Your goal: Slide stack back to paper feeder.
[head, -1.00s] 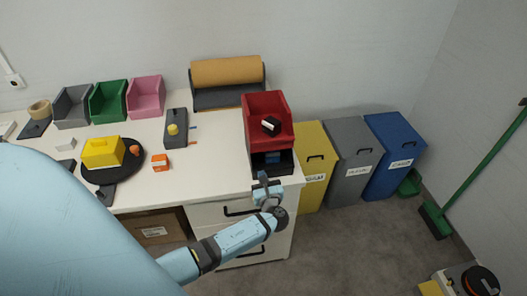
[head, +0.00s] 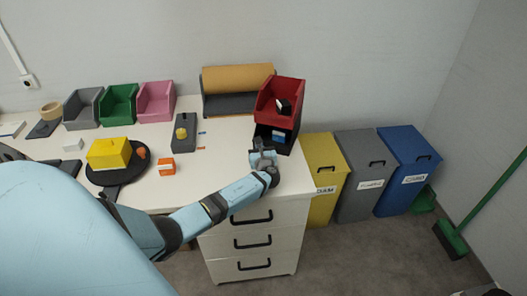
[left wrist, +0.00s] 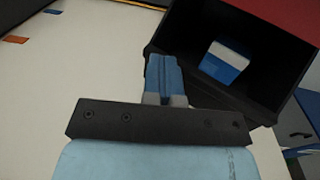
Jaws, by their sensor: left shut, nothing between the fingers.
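The stack is a red open bin (head: 285,88) on top of a black open bin (head: 288,140), at the back right of the white desk. A dark item with a white patch lies in the red bin. The black bin holds a blue and white box (left wrist: 224,62). The paper feeder (head: 232,104), a dark holder with a brown paper roll (head: 238,78), stands against the wall just left of the stack. My left gripper (head: 260,153) is shut and empty, its fingertips (left wrist: 162,62) close to the black bin's front left. I cannot tell if they touch.
A dark block with a yellow knob (head: 185,140), an orange box (head: 166,167) and a round black stand (head: 128,175) with a yellow box are left of my gripper. Grey, green and pink bins line the wall. The desk ends right of the stack, beside tall waste bins (head: 358,180).

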